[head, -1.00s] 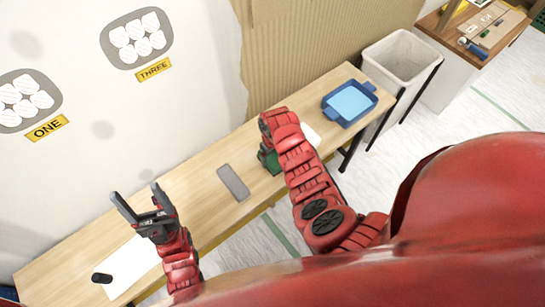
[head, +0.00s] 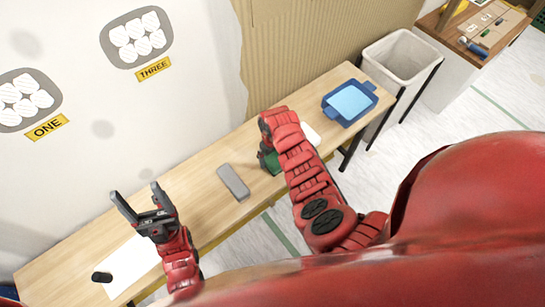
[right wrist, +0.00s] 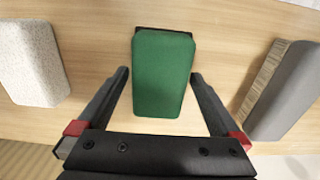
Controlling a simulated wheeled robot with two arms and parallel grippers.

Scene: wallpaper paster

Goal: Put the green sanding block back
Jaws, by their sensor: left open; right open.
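The green sanding block (right wrist: 163,75) lies on the wooden table between the open fingers of my right gripper (right wrist: 160,85) in the right wrist view. A gap shows on each side of it, and a dark edge shows at its far end. In the head view the green block (head: 270,162) is partly hidden by my right arm. My right gripper (head: 264,140) is mostly hidden there by its own wrist. My left gripper (head: 138,205) is open and empty above the left part of the table.
A grey block (head: 233,182) lies left of the green one. A pale speckled block (right wrist: 32,62) shows in the right wrist view. A blue tray (head: 350,103) sits at the table's right end, by a waste bin (head: 400,62). A white sheet (head: 128,268) lies front left.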

